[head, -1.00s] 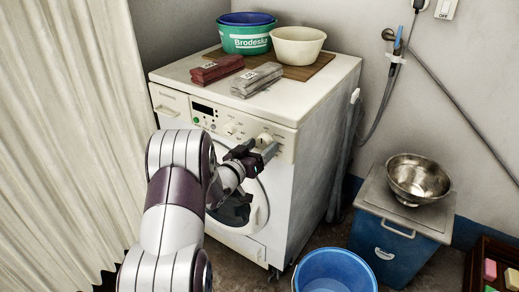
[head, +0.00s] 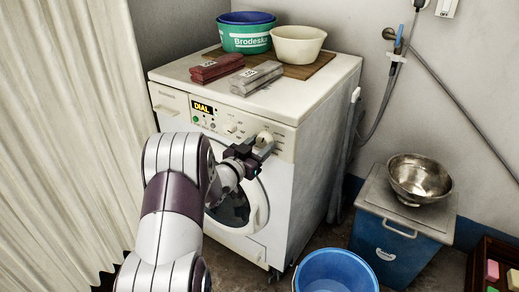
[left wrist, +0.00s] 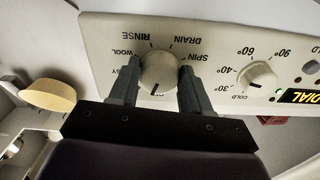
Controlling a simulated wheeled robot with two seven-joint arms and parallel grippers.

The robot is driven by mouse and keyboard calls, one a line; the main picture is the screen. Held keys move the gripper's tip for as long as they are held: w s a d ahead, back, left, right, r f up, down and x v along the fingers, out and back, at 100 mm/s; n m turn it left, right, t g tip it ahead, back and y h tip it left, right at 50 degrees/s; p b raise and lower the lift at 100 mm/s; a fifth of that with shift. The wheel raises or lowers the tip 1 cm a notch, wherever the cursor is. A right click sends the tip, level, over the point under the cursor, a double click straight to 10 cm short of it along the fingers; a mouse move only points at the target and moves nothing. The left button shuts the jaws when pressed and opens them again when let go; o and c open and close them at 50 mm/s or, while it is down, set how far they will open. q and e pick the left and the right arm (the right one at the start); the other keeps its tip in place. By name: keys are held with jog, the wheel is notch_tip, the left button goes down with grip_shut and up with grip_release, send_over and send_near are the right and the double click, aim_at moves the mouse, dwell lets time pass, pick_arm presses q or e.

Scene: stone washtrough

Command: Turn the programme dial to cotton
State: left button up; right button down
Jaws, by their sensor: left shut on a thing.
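The programme dial (head: 265,139) is a round cream knob at the right end of the washing machine's front panel. My left gripper (head: 258,148) is at the dial, shut on it. In the left wrist view the dial (left wrist: 158,72) sits between the two dark fingers (left wrist: 157,84), one on each side. The panel lettering is upside down there; WOOL, RINSE, DRAIN and SPIN are readable around the dial. The lower labels are partly hidden by my gripper, and I cannot read cotton. A dark mark shows on the dial's lower edge. My right gripper is not in view.
The display (head: 202,107) is lit and reads DIAL. A temperature knob (left wrist: 258,80) is beside the dial. Basins and two wrapped bars stand on the washing machine (head: 330,85). A blue bucket (head: 335,272) stands on the floor in front.

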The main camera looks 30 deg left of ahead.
pick_arm(q)
jog(key=shift+m+b, duration=0.8)
jog(key=shift+m, duration=1.1)
jog(key=shift+a, duration=0.1)
jog(key=o, duration=1.1)
jog(key=shift+c, duration=0.2)
jog(key=s+p, duration=0.3)
jog(key=s, duration=0.9)
jog(key=shift+s+a, duration=0.35)
jog(key=shift+a, duration=0.1)
